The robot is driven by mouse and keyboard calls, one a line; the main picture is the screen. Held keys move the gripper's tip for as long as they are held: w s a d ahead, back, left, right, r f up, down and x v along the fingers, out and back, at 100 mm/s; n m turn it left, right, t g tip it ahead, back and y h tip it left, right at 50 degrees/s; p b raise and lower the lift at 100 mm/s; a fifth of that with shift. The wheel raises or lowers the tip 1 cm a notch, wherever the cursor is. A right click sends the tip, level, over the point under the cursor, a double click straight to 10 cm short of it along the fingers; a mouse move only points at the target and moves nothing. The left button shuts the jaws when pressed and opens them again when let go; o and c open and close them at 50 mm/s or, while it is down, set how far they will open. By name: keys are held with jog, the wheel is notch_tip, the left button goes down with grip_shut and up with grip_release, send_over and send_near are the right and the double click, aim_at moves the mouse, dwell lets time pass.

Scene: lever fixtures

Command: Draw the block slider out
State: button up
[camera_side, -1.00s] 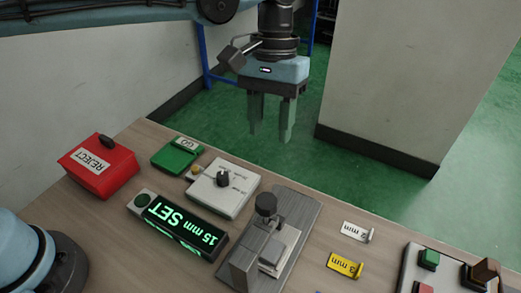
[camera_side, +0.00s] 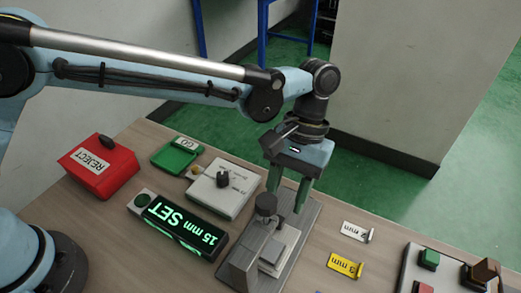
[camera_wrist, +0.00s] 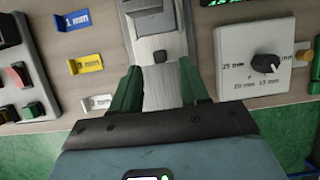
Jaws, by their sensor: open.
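Nothing is held; contact cannot be told.
A lit display (camera_side: 178,225) reading "15 mm SET" and a dial box (camera_side: 238,194) stand left of the fixture. A red REJECT box (camera_side: 98,166) and green GO tray (camera_side: 176,158) are farther left. White (camera_side: 355,232) and yellow (camera_side: 345,265) tags and a button panel (camera_side: 445,273) lie right.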

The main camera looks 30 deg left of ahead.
aim_at(281, 216)
jog(key=shift+x, duration=2.25)
grip_shut()
